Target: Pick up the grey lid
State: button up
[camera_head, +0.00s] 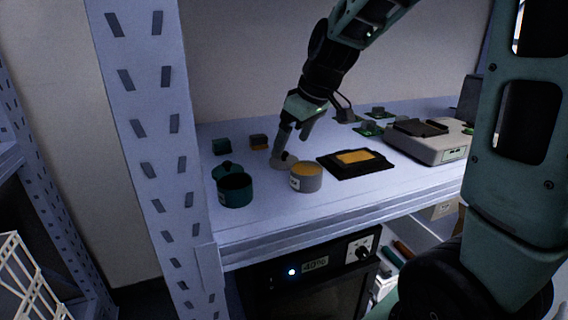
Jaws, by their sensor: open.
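The grey lid (284,162) lies on the shelf top just behind and left of a grey round container (306,179) with orange contents. My gripper (292,149) reaches down from above right, with its fingers apart. One finger comes down at the lid and overlaps it in the picture. The other finger ends to the right, over the shelf. I cannot tell whether the fingers touch the lid. The lid's upper part and any knob are partly hidden by the gripper.
A teal pot (235,191) stands at left, a teal lid (225,170) behind it. Small blocks (222,146) lie farther back. A black tray (338,171) with an orange slab and a grey device (427,142) are to the right. A perforated post (150,140) rises at left.

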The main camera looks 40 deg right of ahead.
aim_at(286, 152)
jog(key=b+x, duration=0.1)
jog(key=x, duration=0.3)
jog(key=shift+a+r, duration=0.1)
jog(key=c, duration=1)
jog(key=shift+r, duration=0.1)
